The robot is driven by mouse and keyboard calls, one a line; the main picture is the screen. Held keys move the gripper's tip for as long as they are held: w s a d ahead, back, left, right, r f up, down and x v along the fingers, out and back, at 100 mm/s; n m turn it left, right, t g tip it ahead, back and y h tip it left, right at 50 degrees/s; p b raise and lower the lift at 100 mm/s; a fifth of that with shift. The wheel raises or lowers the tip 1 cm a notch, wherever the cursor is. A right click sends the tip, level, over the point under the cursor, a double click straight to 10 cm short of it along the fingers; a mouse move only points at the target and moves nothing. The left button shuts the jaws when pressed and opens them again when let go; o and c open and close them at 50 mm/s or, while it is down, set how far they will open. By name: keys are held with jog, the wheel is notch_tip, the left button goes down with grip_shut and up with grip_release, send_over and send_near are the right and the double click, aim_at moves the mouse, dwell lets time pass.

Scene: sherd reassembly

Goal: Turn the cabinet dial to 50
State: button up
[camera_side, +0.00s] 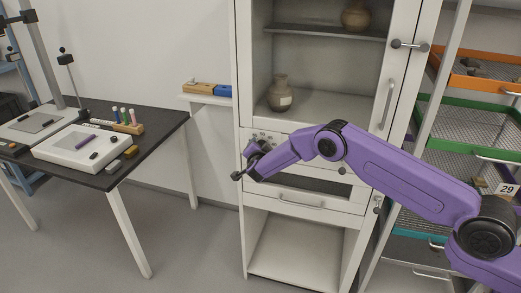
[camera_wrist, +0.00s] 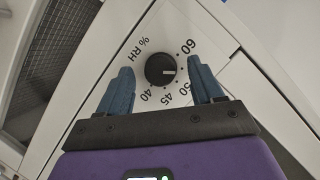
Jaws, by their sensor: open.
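The cabinet dial (camera_wrist: 160,69) is a round black knob on the light panel, seen in the wrist view. Its white mark points right, to a spot between the 50 and 60 labels. The printed scale shows 40, 45, 50 and 60 around it, with "% RH" at the upper left. My gripper (camera_wrist: 161,66) is open, with one blue finger to each side of the dial and visible gaps between. Whether the fingertips reach the dial's depth is unclear. In the side view my gripper (camera_side: 256,146) is at the cabinet's front panel, and the dial is hidden there.
The white cabinet (camera_side: 243,225) has a drawer (camera_side: 300,200) below the panel and a jar (camera_side: 280,93) on a shelf above. A dark table (camera_side: 165,130) with tools stands at the left. A rack of trays (camera_side: 470,115) stands at the right.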

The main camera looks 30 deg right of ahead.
jog(key=shift+w+d+f, duration=0.15)
jog(key=shift+w+d, duration=0.05)
jog(key=shift+w, duration=0.1)
jog(key=c, duration=1)
jog(key=shift+s+f+m+t, duration=0.1)
jog(key=shift+m+t, duration=0.7)
jog(key=shift+m, duration=0.65)
jog(key=shift+f+m+t, duration=0.1)
jog(key=shift+m+t, duration=0.7)
jog(key=shift+m, duration=0.65)
